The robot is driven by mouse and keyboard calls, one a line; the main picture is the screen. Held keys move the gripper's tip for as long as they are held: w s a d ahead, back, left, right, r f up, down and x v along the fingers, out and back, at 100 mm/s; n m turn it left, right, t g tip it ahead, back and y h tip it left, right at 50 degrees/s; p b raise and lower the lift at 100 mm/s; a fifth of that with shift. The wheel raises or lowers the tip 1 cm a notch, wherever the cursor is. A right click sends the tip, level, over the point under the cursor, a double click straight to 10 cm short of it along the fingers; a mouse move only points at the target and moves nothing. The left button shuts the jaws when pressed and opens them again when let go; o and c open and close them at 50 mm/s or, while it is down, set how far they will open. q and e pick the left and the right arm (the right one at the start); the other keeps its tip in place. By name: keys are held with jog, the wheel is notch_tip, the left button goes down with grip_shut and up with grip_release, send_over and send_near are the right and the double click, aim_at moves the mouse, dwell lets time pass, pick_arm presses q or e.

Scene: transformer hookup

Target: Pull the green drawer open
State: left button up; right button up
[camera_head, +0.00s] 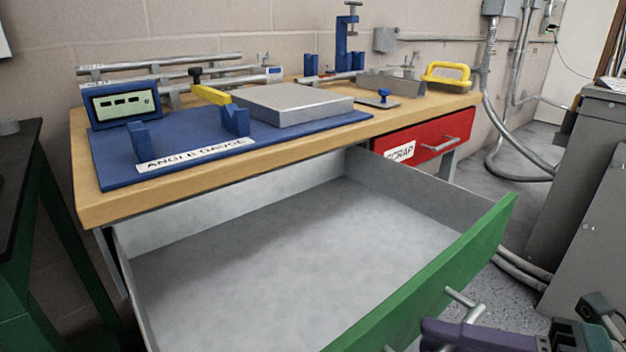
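The green drawer (436,290) is pulled far out from under the wooden-topped workbench (90,206). Its grey interior is exposed and looks empty. The drawer's metal handle (460,298) sticks out from the green front at the lower right. My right gripper (455,333), purple and dark, is at the handle at the bottom edge. It overlaps the lower part of the bar. Its fingertips are partly cut off, so I cannot tell whether it is shut on the handle. My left gripper is not in view.
A red drawer (434,139) labelled SCRAP is closed at the right of the bench. A blue angle gauge board (114,168) and a yellow-handled tool (447,74) lie on top. Grey cabinets (590,190) stand at right, a dark green-legged table (22,200) at left.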

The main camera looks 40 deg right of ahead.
jog(key=o, duration=0.4)
jog(key=shift+c, duration=0.2)
jog(key=v, duration=1)
jog(key=shift+p, duration=0.3)
jog(key=shift+a+r, duration=0.1)
